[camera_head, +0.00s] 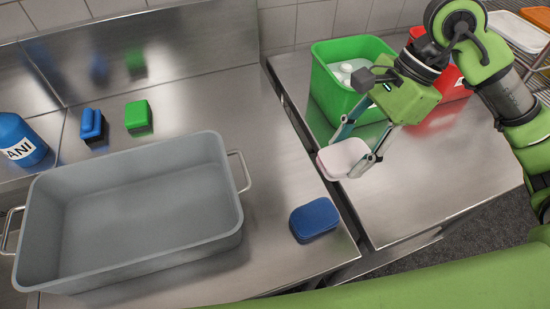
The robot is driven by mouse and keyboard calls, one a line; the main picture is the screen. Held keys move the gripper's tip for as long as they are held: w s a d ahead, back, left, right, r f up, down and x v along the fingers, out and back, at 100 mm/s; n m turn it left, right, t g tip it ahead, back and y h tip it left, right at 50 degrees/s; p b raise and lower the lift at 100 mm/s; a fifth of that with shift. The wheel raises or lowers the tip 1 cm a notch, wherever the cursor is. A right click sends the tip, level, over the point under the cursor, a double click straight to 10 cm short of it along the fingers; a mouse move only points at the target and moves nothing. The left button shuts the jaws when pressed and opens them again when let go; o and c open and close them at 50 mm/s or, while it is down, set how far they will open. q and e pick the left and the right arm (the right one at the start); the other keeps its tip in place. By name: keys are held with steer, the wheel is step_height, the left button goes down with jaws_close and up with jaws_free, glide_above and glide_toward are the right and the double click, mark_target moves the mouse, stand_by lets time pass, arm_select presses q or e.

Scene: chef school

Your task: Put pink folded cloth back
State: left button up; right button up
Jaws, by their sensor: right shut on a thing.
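The pink folded cloth (341,157) is a pale pink, rounded pad. My right gripper (347,158) is shut on it, with one finger at each side. It holds the cloth over the right-hand steel counter, near the gap between the two counters and in front of the green bin. I cannot tell how high the cloth is above the counter. My left gripper is not in view.
A blue folded cloth (314,218) lies on the left counter. A grey tub (140,245) stands left, with a blue brush (92,123) and green block (138,116) behind. A green bin (332,95) and red bin (440,119) stand right.

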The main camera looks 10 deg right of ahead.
steer(key=w+a+f+p, duration=0.1)
steer(key=w+a+f, duration=0.1)
steer(key=w, duration=0.1)
steer(key=w+a+f+p, duration=0.2)
steer(key=w+a+f, duration=0.1)
steer(key=w+a+f+p, duration=0.2)
steer(key=w+f, duration=0.1)
steer(key=shift+w+a+f, duration=0.25)
steer(key=shift+w, duration=0.1)
steer(key=shift+w+f, duration=0.15)
steer(key=shift+f, duration=0.1)
steer(key=f, duration=0.1)
steer(key=f+p, duration=0.2)
steer(key=shift+w+a, duration=0.15)
steer(key=shift+a, duration=0.1)
steer(key=shift+f, duration=0.25)
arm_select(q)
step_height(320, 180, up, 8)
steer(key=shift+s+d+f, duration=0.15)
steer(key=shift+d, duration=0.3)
arm_select(e)
steer(key=shift+f, duration=0.15)
